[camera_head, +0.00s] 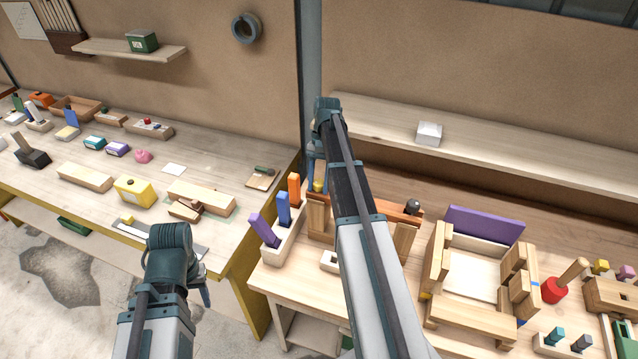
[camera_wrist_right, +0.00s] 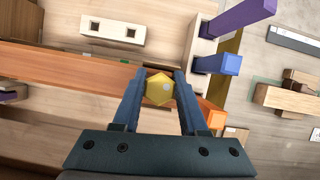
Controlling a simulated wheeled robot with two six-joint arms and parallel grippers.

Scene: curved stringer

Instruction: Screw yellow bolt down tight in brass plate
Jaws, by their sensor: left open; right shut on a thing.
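The yellow bolt (camera_wrist_right: 159,89) has a hexagonal head, seen from above between the fingers of my right gripper (camera_wrist_right: 158,82) in the right wrist view. The gripper is shut on it. In the head view my right gripper (camera_head: 318,168) points down, with the yellow bolt (camera_head: 319,186) at its tips. An orange-brown strip (camera_wrist_right: 75,70), perhaps the brass plate, runs under the bolt; it also shows in the head view (camera_head: 390,207) across wooden posts. The bolt's shank and how deep it sits are hidden. My left gripper (camera_head: 203,287) is open, off the bench front.
A wooden rack (camera_head: 279,244) with purple, blue and orange upright pieces stands close left of the right gripper. A dark knob (camera_head: 412,206) sits at the strip's right end. A wooden frame with a purple panel (camera_head: 484,226) stands to the right. The left bench (camera_head: 225,165) carries several blocks.

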